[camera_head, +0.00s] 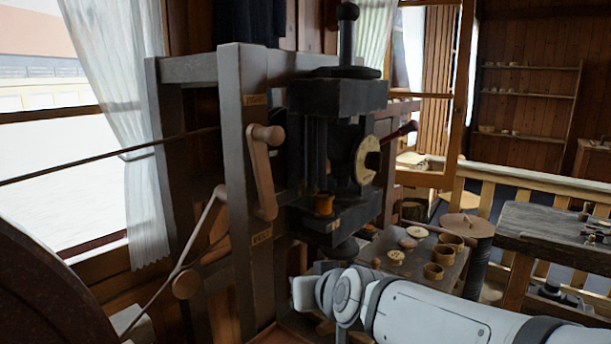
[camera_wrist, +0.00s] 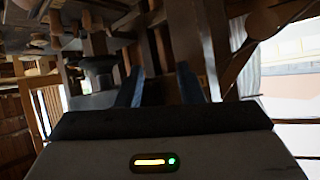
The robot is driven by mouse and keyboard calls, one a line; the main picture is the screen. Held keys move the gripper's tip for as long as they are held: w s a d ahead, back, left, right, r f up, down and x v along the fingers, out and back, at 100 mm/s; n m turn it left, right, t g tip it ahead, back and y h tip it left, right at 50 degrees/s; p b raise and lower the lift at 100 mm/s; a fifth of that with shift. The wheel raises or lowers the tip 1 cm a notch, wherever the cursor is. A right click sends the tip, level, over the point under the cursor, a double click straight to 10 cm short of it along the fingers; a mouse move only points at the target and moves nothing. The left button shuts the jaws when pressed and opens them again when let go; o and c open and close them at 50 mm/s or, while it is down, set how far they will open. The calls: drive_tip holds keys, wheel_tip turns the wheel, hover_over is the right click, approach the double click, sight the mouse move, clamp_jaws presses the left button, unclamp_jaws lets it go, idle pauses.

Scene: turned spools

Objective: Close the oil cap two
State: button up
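A dark machine head (camera_head: 335,130) is mounted on a grey wooden frame. A small orange-brown cup-like part (camera_head: 322,205) sits on its lower block; I cannot tell whether this is oil cap two or whether any cap is open. A small label (camera_head: 333,226) below it is too small to read. My arm reaches in from the lower right, below the machine. In the wrist view, my gripper (camera_wrist: 160,75) has two dark fingers standing apart, with nothing seen between them. The fingertips are not clear in the head view.
A wooden crank handle (camera_head: 264,172) sticks out from the frame post left of the machine. A low table (camera_head: 450,275) with several wooden cups and discs stands right of it. A grey workbench (camera_head: 550,232) is further right. A large dark wheel (camera_head: 40,290) fills the lower left.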

sight(301, 183)
drive_tip(key=w+a+r+m+t+h+p, duration=0.1)
drive_tip(key=a+r+m+t+h+p, duration=0.15)
drive_tip(key=r+h, duration=0.4)
drive_tip(key=w+a+r+m+t+h+p, duration=0.15)
drive_tip(key=r+m+t+h, duration=0.25)
drive_tip(key=r, duration=0.6)
drive_tip(key=shift+g, duration=0.25)
drive_tip(key=x, duration=0.7)
drive_tip(key=shift+w+a+f, duration=0.1)
drive_tip(key=shift+w+f, duration=0.05)
drive_tip(key=shift+w, duration=0.15)
drive_tip(key=shift+c, duration=0.5)
